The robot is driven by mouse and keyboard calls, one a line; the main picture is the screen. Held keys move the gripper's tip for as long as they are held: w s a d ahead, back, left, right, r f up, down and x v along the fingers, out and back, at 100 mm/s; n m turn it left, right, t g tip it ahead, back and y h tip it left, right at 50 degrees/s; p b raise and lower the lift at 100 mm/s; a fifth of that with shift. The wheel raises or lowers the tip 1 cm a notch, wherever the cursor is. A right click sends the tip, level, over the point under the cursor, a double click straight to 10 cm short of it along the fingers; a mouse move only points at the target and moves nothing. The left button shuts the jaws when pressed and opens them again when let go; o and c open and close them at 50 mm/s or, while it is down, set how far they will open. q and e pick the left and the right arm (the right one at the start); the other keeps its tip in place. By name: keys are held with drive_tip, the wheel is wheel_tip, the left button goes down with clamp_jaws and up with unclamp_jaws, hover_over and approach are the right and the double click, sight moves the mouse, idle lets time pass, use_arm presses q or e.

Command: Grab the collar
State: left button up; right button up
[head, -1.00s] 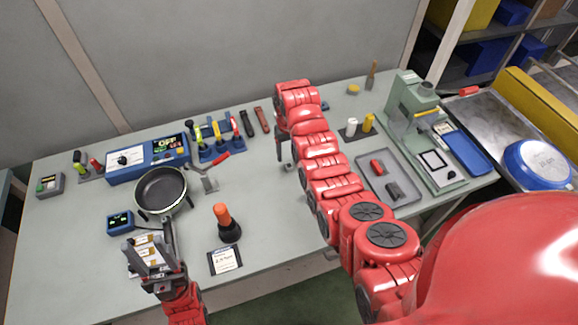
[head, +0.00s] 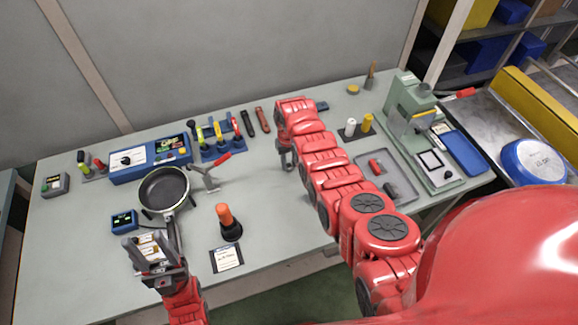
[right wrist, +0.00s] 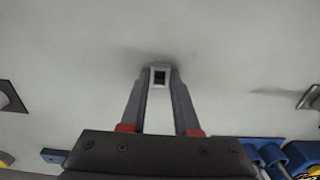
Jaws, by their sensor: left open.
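The collar (right wrist: 160,77) is a small pale square ring with a dark opening. In the right wrist view it sits between my right gripper's fingertips (right wrist: 160,72), with no clear gap on either side. Whether the fingers are clamped on it or only around it I cannot tell. In the head view my right gripper (head: 287,160) points down close to the tabletop behind my red arm; the collar is hard to make out there. My left gripper (head: 155,252) is open at the front left, with the pan's handle beside it.
A frying pan (head: 164,187) stands left of centre, near a red-handled clamp (head: 208,178). An orange-handled tool (head: 226,217) stands at front centre. A grey tray (head: 400,200) and green machine (head: 402,107) are right. Bare table surrounds the collar.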

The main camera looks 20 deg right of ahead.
clamp_jaws()
drive_tip(key=shift+r, duration=0.1)
